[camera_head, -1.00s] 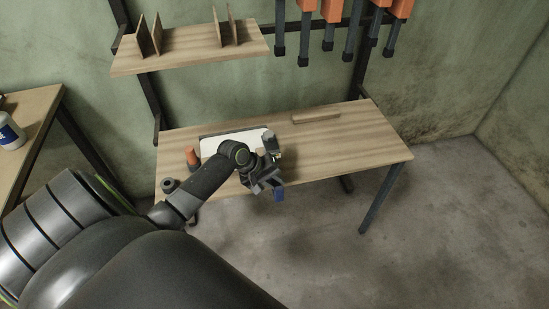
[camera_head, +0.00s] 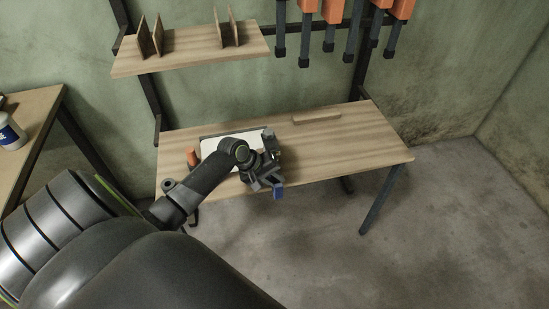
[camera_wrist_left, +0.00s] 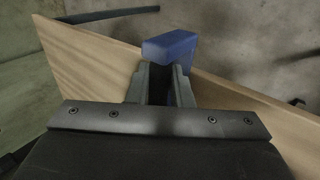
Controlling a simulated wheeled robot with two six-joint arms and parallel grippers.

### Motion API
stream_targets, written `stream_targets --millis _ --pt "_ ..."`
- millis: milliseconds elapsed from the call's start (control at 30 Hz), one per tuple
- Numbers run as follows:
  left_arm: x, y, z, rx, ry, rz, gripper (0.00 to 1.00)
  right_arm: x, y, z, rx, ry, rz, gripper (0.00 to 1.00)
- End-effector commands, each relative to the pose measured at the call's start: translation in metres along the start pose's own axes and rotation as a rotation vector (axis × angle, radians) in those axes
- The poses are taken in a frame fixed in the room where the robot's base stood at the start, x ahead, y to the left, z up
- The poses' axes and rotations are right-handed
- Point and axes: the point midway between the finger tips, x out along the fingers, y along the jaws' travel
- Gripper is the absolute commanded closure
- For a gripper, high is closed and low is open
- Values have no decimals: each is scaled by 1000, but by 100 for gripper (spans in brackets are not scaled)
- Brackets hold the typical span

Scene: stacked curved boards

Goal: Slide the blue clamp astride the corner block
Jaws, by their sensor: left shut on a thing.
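My left gripper (camera_head: 266,183) is shut on the blue clamp (camera_head: 278,193) just off the bench's front edge. In the left wrist view, the clamp (camera_wrist_left: 170,46) sticks out beyond the fingertips (camera_wrist_left: 163,84), its blue head across their ends, with the wooden bench top behind. The fingers hide part of the clamp. A white panel (camera_head: 212,147) lies on the workbench (camera_head: 350,143), partly covered by my arm. I cannot make out the corner block for certain; my arm and gripper hide that part of the bench. My right gripper is not in view.
An orange object (camera_head: 193,158) stands at the bench's left. A wooden strip (camera_head: 316,118) lies at the back. Orange-and-dark clamps (camera_head: 330,35) hang above, beside a shelf (camera_head: 190,48). A side table (camera_head: 32,106) holds a bottle (camera_head: 11,133). The bench's right half is clear.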

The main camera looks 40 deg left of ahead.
Motion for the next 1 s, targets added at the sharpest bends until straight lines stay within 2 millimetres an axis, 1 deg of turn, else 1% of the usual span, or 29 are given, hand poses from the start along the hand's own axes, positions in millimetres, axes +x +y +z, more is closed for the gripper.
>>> stream_targets --millis 100,367,400,567,833,933,1000 --pt "-1 1 -4 2 3 2 100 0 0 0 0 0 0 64" --pt "-1 1 -4 2 2 2 100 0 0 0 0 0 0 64" --pt "-1 1 -4 2 2 2 75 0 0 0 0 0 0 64" --pt "0 0 -4 1 2 1 55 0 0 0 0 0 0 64" --pt "0 -1 -3 -2 -1 -3 55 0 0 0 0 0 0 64" --pt "-6 -1 -4 0 1 -2 55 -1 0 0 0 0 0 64" --pt "-15 -1 -4 0 2 -2 55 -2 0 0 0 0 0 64"
